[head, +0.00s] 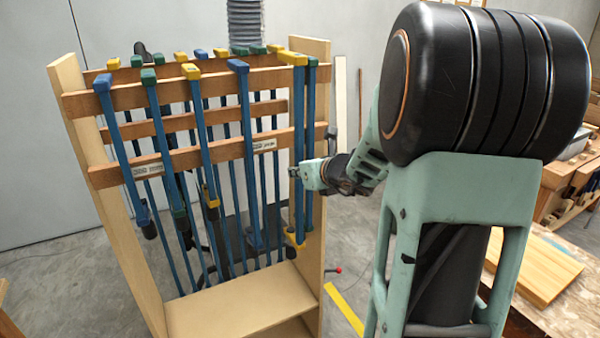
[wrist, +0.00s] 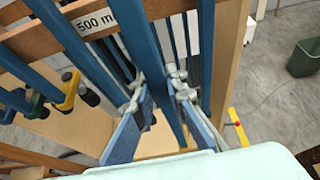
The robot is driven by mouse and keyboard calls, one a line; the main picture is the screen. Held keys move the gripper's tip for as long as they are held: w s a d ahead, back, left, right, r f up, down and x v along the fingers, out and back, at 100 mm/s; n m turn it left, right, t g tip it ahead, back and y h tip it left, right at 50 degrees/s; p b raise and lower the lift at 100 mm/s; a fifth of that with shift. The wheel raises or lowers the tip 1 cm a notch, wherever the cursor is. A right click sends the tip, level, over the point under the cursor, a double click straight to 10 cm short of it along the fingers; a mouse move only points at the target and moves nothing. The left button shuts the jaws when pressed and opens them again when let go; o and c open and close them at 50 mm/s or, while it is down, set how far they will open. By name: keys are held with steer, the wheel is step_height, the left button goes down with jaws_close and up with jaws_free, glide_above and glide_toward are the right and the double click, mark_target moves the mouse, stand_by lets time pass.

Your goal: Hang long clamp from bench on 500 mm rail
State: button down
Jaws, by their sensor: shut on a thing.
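A long clamp with a blue bar (head: 299,120) and a yellow head (head: 292,58) stands upright at the right end of the rack. Its head is level with the top wooden rail (head: 215,83); I cannot tell whether it rests on it. My gripper (head: 298,173) is shut on the bar, at about the height of the lower front rail (head: 210,155). In the wrist view, the two fingers (wrist: 158,96) are on either side of the blue bar (wrist: 148,50). A label reading "500 m" (wrist: 95,22) shows on a rail left of the bar.
Several blue-bar clamps with yellow, green or blue heads hang on the rack to the left. The rack's right side panel (head: 315,215) is close beside the held clamp. A bench (head: 560,300) with a wooden board (head: 540,268) is at the right. A green bin (wrist: 304,58) stands on the floor.

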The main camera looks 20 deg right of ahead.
steer(key=shift+w+a+r, duration=0.1)
steer(key=shift+w+r, duration=0.05)
steer(key=shift+w, duration=2.15)
steer(key=shift+w, duration=1.6)
steer(key=shift+f+b, duration=0.4)
steer(key=shift+b, duration=0.3)
steer(key=shift+f+b, duration=0.55)
steer(key=shift+b, duration=0.1)
